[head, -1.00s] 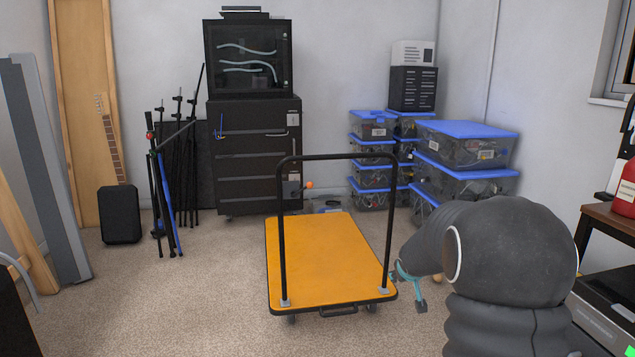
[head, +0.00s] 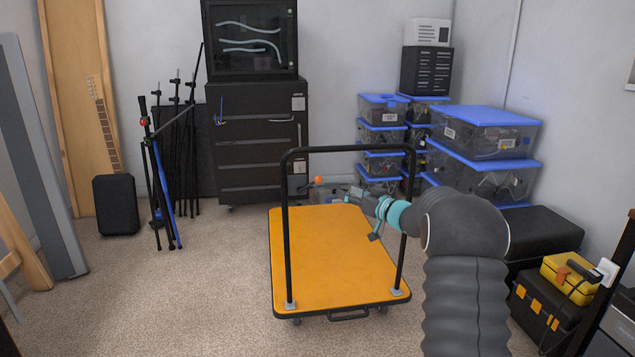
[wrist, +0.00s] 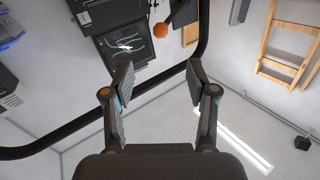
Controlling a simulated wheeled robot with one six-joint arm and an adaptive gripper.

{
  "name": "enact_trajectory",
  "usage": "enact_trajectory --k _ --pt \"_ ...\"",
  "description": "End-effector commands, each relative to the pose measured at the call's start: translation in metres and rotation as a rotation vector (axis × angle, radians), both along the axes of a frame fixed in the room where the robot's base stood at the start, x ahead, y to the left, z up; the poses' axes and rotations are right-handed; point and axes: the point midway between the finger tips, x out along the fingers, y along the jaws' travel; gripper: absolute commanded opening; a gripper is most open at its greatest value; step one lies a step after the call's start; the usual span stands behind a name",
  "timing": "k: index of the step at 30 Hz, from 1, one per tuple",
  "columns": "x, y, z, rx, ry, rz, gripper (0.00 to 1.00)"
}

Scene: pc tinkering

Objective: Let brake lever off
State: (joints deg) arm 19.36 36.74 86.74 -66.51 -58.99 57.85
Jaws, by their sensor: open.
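An orange ball knob (head: 318,180) shows just beyond the far edge of the trolley, in front of the black cabinet. It also shows at the top of the wrist view (wrist: 161,33), next to a dark stick. It looks like the brake lever's knob, but I cannot tell what its shaft joins. The platform trolley (head: 325,258) has an orange deck and a black push bar at its near end. My gripper (head: 368,219) is open and empty above the deck's right side, apart from the knob. Its two spread fingers (wrist: 159,68) show in the wrist view.
The black push bar (head: 348,149) stands close to my arm and crosses the wrist view. Clear boxes with blue lids (head: 485,150) are stacked behind on the right. A yellow toolbox (head: 568,278) is at right. Carpet (head: 190,290) left of the trolley is clear.

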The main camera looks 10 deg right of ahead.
Motion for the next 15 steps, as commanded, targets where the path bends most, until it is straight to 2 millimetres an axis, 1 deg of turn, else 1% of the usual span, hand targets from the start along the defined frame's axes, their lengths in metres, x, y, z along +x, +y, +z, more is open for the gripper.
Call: enact_trajectory --k 1,15 --pt "0.007 0.007 0.0 -0.001 -0.001 0.003 0.57" --pt "0.079 0.055 -0.001 -0.003 -0.001 0.004 0.57"
